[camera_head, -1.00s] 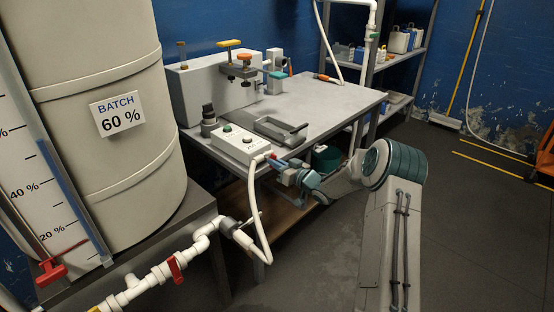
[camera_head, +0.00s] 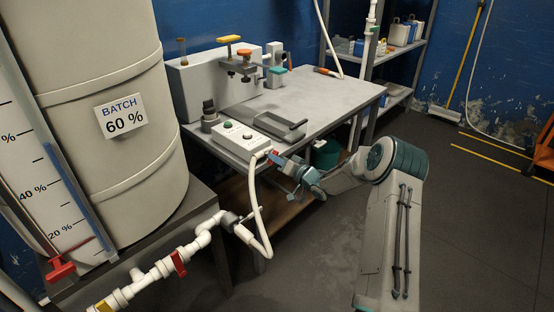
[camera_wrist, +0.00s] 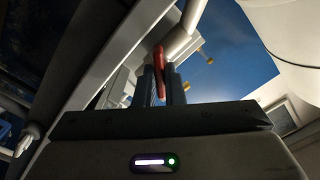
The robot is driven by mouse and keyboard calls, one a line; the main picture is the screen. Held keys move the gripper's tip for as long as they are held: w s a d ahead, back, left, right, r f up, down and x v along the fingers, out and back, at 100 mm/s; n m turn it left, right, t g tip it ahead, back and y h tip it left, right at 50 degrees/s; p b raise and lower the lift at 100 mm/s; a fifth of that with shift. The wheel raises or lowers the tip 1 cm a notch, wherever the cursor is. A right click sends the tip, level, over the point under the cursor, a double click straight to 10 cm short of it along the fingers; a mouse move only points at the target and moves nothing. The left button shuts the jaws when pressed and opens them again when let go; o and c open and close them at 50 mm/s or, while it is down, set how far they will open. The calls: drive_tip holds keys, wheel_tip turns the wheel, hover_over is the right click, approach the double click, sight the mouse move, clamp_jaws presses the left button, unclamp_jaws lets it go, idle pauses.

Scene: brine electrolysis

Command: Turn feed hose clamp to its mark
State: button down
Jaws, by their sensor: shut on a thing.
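The feed hose (camera_head: 256,205) is a white hose rising from the pipework to the control box at the bench edge. The red feed hose clamp (camera_wrist: 158,72) shows between my fingers in the wrist view. In the head view, only a small red patch of it (camera_head: 275,153) shows by the hose's top end. My gripper (camera_wrist: 163,82) is shut on the clamp's red handle; in the head view it (camera_head: 277,159) reaches the clamp from the right. I cannot make out the mark, and the clamp's exact angle is unclear.
The white control box (camera_head: 241,141) with knobs sits on the bench (camera_head: 330,94), beside a grey tray (camera_head: 270,128). A large tank (camera_head: 115,60) marked 60 % and white pipes with a red valve (camera_head: 178,262) stand at left.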

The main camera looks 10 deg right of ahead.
idle(0.3)
drive_tip(key=c, duration=1.5)
unclamp_jaws()
drive_tip(key=shift+s+d, duration=0.1)
drive_tip(key=v, duration=1.3)
drive_tip(key=shift+s+d, duration=0.2)
drive_tip(key=shift+s, duration=0.05)
